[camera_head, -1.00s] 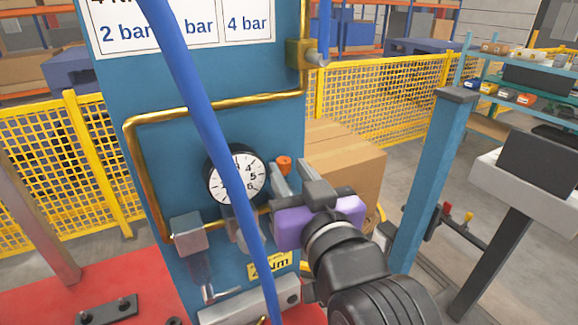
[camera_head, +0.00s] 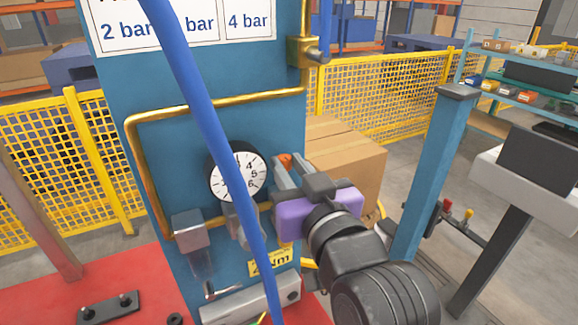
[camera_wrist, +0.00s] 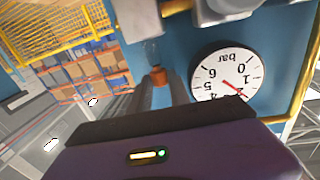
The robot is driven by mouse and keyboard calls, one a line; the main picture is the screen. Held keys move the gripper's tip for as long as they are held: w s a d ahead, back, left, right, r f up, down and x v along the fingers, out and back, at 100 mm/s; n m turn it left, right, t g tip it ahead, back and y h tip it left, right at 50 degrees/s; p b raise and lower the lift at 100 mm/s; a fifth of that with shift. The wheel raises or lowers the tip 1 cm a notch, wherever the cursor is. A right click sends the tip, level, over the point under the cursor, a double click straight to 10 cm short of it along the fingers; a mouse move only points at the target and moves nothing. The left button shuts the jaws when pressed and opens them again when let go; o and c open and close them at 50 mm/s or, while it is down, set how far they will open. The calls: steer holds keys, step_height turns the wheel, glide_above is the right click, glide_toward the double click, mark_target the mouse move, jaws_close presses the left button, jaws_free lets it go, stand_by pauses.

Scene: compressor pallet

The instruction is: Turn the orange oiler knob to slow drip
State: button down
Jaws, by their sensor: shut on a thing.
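The orange oiler knob (camera_head: 285,161) sits on the blue panel (camera_head: 165,135), right of the round white pressure gauge (camera_head: 240,178). My gripper (camera_head: 286,172), with a purple body, reaches it from the lower right. Its fingers are on either side of the knob and shut on it. In the wrist view the orange knob (camera_wrist: 158,77) shows at the tips of the two grey fingers, beside the gauge (camera_wrist: 226,76). The fingers cover part of the knob, so its exact setting cannot be read.
A blue hose (camera_head: 205,120) hangs across the panel in front of the gauge. A brass pipe (camera_head: 215,104) runs around the gauge. A grey filter block (camera_head: 190,232) is at lower left. A cardboard box (camera_head: 345,155) and a blue post (camera_head: 432,170) stand to the right.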

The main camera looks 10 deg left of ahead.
steer(key=shift+w+d+n+g+y, duration=0.1)
steer(key=shift+d+n+g+y, duration=0.1)
steer(key=shift+n+g+y, duration=0.3)
steer(key=shift+w+d+n+g+y, duration=0.15)
steer(key=shift+n+g+y, duration=0.15)
steer(key=shift+n+y, duration=0.4)
steer(key=n+g+y+b, duration=0.1)
steer(key=g, duration=0.1)
steer(key=n+g+y+b, duration=0.1)
steer(key=n+y, duration=0.1)
steer(key=n+g+y+b, duration=0.1)
steer(key=g+y+b, duration=0.1)
steer(key=shift+w+d+f+g, duration=0.2)
steer(key=shift+w+d+g, duration=0.05)
steer(key=shift+w+g, duration=0.1)
steer(key=n+g+y+b, duration=0.1)
steer(key=g, duration=0.1)
steer(key=n+g+b, duration=0.2)
steer(key=shift+w+r+y, duration=0.1)
steer(key=shift+w+y, duration=0.1)
steer(key=shift+y, duration=0.2)
steer(key=shift+n+g, duration=0.4)
steer(key=shift+g, duration=0.05)
steer(key=c, duration=1.5)
jaws_free()
steer(key=shift+r, duration=0.1)
steer(key=shift+r+t, duration=0.1)
steer(key=shift+t, duration=0.2)
